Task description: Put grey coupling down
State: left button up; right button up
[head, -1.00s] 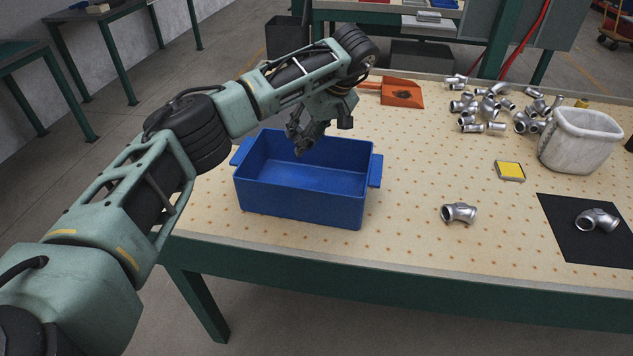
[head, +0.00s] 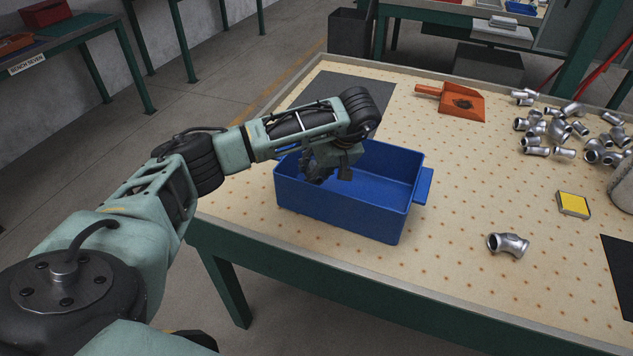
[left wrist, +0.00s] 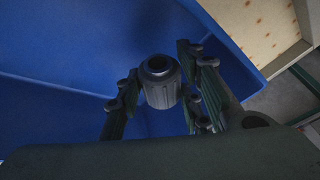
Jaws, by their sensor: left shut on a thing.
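The grey coupling (left wrist: 161,82), a short ribbed cylinder with a dark round opening, is between the fingers of my left gripper in the left wrist view. My left gripper (head: 314,174) is shut on it over the left part of the blue bin (head: 345,219). The bin's blue inside (left wrist: 60,50) fills much of the left wrist view. I cannot make out the coupling in the head view, and cannot tell if it touches the bin floor. My right gripper is not in view.
A silver elbow fitting (head: 507,245) and a yellow-topped block (head: 573,205) lie right of the bin. An orange dustpan (head: 461,103) and a pile of silver fittings (head: 556,130) are farther back. A dark mat (head: 322,91) lies behind the bin.

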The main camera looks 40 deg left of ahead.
aim_at(320, 180)
pick_arm(q)
jog(key=shift+s+a+f, duration=0.15)
jog(key=shift+s+f, duration=0.1)
jog(key=shift+f, duration=0.15)
notch_tip(320, 180, down, 3)
jog(key=shift+f+p, duration=0.15)
jog(key=shift+p, duration=0.2)
jog(key=shift+f, duration=0.1)
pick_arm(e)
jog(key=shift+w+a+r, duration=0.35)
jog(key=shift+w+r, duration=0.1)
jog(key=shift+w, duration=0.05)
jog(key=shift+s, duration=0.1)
pick_arm(q)
jog(key=shift+f, duration=0.15)
jog(key=o, duration=1)
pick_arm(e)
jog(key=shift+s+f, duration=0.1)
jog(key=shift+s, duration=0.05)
